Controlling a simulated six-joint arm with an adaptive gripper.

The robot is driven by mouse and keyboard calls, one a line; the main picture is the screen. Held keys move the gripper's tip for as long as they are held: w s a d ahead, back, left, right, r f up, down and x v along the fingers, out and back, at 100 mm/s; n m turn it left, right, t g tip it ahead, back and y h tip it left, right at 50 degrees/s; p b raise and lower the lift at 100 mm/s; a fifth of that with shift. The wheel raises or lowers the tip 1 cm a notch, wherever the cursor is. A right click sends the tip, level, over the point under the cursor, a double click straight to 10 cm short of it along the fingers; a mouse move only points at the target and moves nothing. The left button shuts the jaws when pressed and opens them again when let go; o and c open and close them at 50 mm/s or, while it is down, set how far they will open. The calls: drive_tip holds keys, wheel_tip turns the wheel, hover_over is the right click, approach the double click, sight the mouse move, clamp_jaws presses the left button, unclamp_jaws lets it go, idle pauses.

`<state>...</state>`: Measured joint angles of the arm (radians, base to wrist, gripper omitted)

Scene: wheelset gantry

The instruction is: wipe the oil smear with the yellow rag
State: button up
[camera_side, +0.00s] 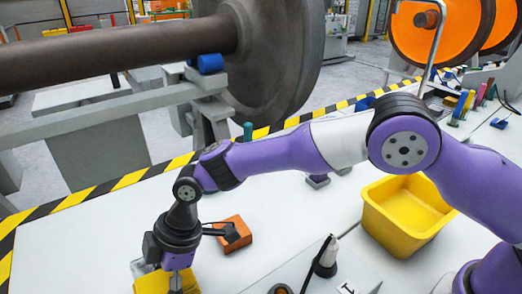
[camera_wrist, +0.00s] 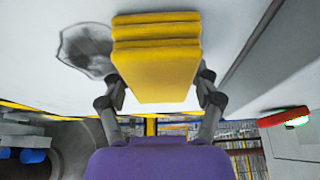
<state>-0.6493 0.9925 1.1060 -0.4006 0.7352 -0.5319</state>
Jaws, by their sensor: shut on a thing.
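My gripper (camera_wrist: 158,84) is shut on the yellow rag (camera_wrist: 155,60), a folded, layered pad between its two fingers. In the side view, my gripper (camera_side: 177,268) points down at the bottom edge, with the rag (camera_side: 150,284) partly cut off below it. The oil smear (camera_wrist: 84,50) is a grey, irregular patch with a dark rim on the white tabletop. In the wrist view it lies just left of the rag, which may cover part of it. The smear does not show in the side view. I cannot tell whether the rag touches the table.
An orange block (camera_side: 238,232) lies right of my gripper. A yellow bin (camera_side: 405,220) stands further right. A grey plate with a dark cone-shaped thing (camera_side: 326,258) is at the bottom. Black-and-yellow tape (camera_side: 125,181) marks the table edge, with the wheelset (camera_side: 266,65) beyond.

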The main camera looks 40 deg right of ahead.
drive_tip(key=shift+w+f, duration=0.1)
drive_tip(key=shift+w, duration=2.2)
drive_tip(key=shift+s, duration=0.2)
drive_tip(key=shift+s+f, duration=0.15)
drive_tip(key=shift+s, duration=1.6)
drive_tip(key=shift+s+r, duration=0.2)
drive_tip(key=shift+s, duration=3.45)
wheel_tip(320, 180, up, 5)
drive_tip(key=shift+r, duration=0.1)
drive_tip(key=shift+c, duration=0.4)
drive_tip(key=shift+w+r, duration=0.2)
drive_tip(key=shift+r, duration=0.25)
drive_tip(key=shift+r, duration=0.1)
